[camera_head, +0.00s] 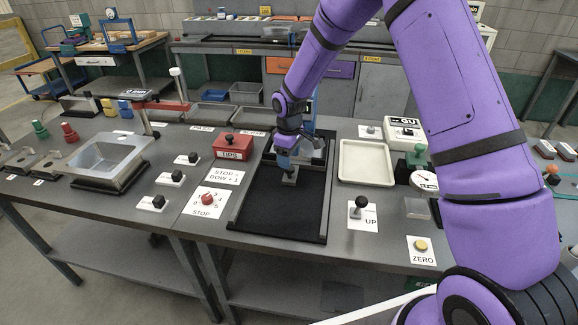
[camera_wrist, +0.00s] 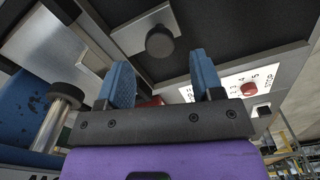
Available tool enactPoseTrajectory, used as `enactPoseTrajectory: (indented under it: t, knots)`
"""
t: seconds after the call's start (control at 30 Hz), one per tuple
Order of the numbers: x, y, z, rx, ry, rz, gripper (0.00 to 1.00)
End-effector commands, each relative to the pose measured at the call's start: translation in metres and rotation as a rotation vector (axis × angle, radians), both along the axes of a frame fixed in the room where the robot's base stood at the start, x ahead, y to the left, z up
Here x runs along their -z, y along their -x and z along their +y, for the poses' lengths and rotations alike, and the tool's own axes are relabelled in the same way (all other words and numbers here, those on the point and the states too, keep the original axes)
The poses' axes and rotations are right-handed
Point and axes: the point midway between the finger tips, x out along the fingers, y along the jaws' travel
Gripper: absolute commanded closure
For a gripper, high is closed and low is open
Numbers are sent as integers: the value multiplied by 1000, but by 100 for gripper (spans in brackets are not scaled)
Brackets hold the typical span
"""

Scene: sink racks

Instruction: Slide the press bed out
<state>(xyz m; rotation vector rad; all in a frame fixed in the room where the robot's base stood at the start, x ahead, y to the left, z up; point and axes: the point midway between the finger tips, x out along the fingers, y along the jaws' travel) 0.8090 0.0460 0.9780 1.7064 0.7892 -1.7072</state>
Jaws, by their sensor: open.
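The press (camera_head: 309,113) has a blue frame at the back of a black tray-like base (camera_head: 280,212) with raised side rails. A grey metal plate, seemingly part of the press bed (camera_head: 290,182), shows just below my gripper (camera_head: 285,165). In the wrist view the plate carries a round dark knob (camera_wrist: 160,42). My gripper's two blue fingers (camera_wrist: 162,78) are open and empty, with the knob beyond their tips and apart from them. My gripper and arm hide much of the bed in the head view.
The front of the black base is clear. A red box (camera_head: 233,146) and a STOP dial (camera_head: 208,199) stand left. A cream tray (camera_head: 365,163), an UP lever (camera_head: 360,206) and a ZERO button (camera_head: 421,245) are right. A knob on a metal post (camera_wrist: 62,100) is near my gripper.

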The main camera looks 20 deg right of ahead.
Motion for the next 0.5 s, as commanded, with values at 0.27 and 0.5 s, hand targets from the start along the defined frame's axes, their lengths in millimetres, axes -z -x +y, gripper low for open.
enactPoseTrajectory:
  t: [0.27, 0.5]
  knots:
    - [34, 0, 0, 1, 1, 1, 40]
    - [40, 0, 0, 1, 1, -1, 40]
